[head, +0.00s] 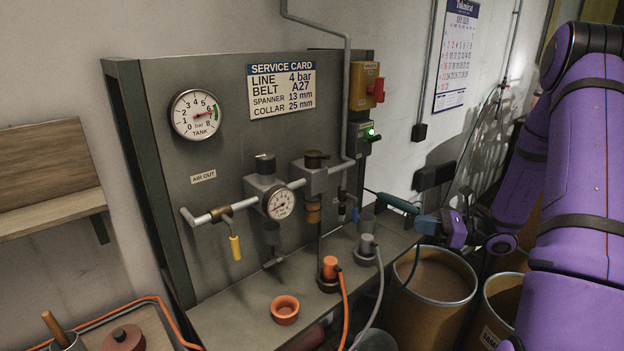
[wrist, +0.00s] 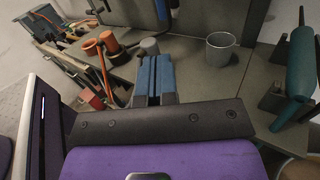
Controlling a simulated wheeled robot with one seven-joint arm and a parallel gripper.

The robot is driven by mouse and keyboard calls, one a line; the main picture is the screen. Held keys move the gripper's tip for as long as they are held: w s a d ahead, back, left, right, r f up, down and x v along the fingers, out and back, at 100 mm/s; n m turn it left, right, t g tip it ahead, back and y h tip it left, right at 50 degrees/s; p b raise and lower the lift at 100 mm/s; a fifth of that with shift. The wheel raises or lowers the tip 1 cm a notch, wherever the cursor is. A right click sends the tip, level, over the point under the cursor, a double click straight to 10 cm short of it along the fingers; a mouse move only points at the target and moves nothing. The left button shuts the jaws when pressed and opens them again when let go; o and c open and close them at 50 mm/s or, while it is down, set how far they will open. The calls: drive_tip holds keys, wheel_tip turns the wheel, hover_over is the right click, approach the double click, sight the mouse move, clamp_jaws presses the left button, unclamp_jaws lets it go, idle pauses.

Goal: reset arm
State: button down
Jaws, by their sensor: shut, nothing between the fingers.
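My gripper (head: 418,224) is at the right end of the grey bench shelf, reached from the right by my purple arm. In the wrist view its two blue fingers (wrist: 154,62) lie side by side, shut and empty. They point over the bench, apart from the things on it as far as I can tell. A teal tool (head: 392,202) in a holder is just left of my gripper in the head view; it also shows at the right of the wrist view (wrist: 301,72).
The bench holds an orange cup (head: 285,309), an orange hose fitting (head: 330,268) and a grey hose fitting (head: 367,247). The panel (head: 160,85) carries gauges and pipework. Drums (head: 432,290) stand below my gripper.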

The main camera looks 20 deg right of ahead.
drive_tip(key=s+a+r+n+g+h, duration=0.3)
drive_tip(key=s+a+r+n+g, duration=0.15)
drive_tip(key=a+r+n, duration=0.2)
drive_tip(key=s+a+r+n+g+h, duration=0.2)
drive_tip(key=s+a+r+n+g, duration=0.2)
drive_tip(key=a+r+n+g, duration=0.3)
drive_tip(key=s+a+r+n+t+h, duration=0.3)
drive_tip(key=s+r+n+t+h, duration=0.4)
drive_tip(key=s+r+n+h, duration=0.3)
drive_tip(key=s+n, duration=0.1)
drive_tip(key=s, duration=0.2)
drive_tip(key=shift+s+a+r, duration=0.15)
drive_tip(key=shift+r, duration=0.05)
